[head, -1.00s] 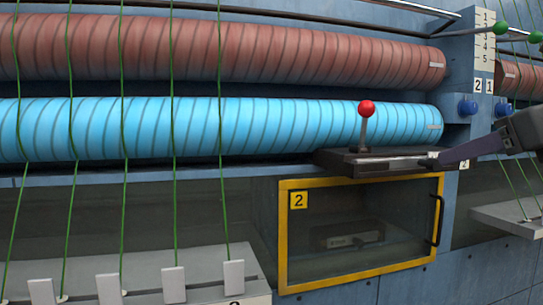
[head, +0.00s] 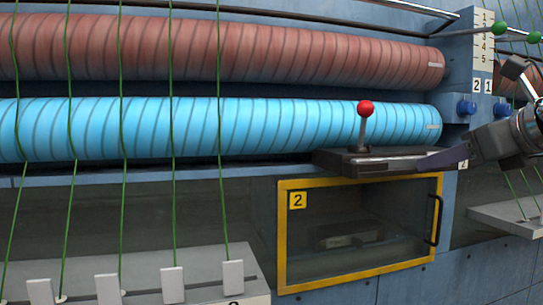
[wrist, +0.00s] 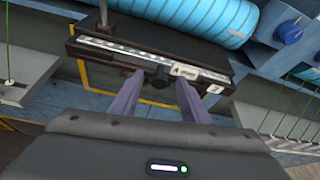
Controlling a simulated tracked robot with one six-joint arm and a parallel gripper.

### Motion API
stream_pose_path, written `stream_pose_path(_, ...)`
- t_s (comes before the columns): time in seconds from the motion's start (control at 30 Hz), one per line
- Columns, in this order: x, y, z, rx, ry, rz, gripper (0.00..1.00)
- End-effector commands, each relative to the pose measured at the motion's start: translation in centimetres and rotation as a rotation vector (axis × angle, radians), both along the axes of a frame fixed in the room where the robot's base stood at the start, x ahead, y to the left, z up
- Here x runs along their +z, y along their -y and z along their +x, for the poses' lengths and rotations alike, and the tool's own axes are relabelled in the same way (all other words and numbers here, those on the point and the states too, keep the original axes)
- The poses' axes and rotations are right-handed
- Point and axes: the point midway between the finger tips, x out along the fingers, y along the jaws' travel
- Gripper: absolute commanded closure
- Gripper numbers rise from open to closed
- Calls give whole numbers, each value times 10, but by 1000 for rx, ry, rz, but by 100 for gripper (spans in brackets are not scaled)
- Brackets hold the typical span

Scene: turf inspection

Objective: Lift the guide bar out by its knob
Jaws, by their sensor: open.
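A dark housing (head: 338,160) juts out below the blue roller, with a red-balled lever (head: 366,109) standing on top. In the wrist view, a pale, slim bar (wrist: 120,49), which looks like the guide bar, runs along the front of the housing. A small dark knob (wrist: 157,77) sticks out below it. My gripper (wrist: 158,84) is open, with one finger on each side of the knob in that view. I cannot tell whether they touch it. In the head view my gripper (head: 420,165) is at the housing's right end and hides part of its front.
A yellow-framed window (head: 283,240) marked 2 lies below the housing, with a dark handle (head: 434,220) at its right. A blue roller (head: 250,130) and a brown roller (head: 250,50) run behind. Green yarns (head: 172,90) hang at left. Blue knobs (head: 466,107) sit at right.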

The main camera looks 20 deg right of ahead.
Motion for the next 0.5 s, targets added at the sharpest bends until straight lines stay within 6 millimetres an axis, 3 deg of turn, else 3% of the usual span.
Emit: stream_pose_path(0.5,-3,0,8,-1,0,0,58)
